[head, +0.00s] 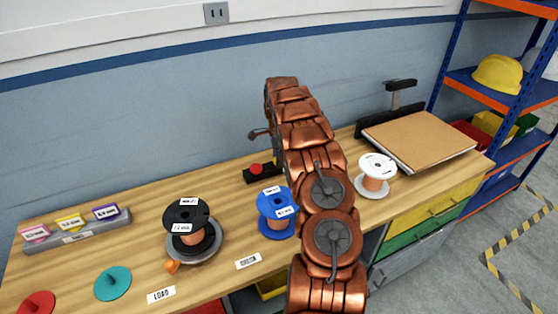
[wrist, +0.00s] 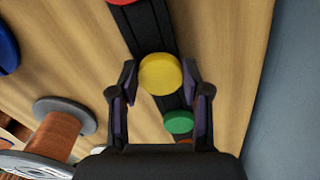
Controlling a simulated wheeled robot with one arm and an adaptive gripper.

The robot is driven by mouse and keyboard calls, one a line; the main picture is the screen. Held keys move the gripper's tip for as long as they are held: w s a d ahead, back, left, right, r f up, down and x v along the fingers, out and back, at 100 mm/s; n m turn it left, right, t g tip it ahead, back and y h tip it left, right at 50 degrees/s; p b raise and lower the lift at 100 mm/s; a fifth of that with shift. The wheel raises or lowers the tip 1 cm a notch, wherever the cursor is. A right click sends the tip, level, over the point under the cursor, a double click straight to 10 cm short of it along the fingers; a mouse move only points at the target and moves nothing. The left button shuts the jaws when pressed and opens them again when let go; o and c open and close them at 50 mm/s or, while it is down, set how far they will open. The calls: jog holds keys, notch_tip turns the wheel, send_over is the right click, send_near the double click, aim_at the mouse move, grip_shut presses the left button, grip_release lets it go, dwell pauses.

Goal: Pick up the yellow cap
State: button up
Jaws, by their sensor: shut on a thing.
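The yellow cap (wrist: 160,74) is round and shows in the wrist view between the fingertips of my gripper (wrist: 159,82). My gripper is shut on it, one finger at each side. A black strip (wrist: 146,28) runs beneath the cap. I cannot tell whether the cap still touches the strip. In the head view my own arm hides the yellow cap and my gripper.
A green cap (wrist: 178,122) and a red cap (wrist: 122,1) lie along the strip on either side. A white-flanged copper spool (head: 375,172), a blue spool (head: 275,212) and a black spool (head: 188,228) stand on the wooden bench (head: 232,225).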

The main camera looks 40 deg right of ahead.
notch_tip(320, 180, up, 10)
jog(key=b, duration=0.2)
jog(key=shift+f+b, duration=0.15)
jog(key=shift+b, duration=0.25)
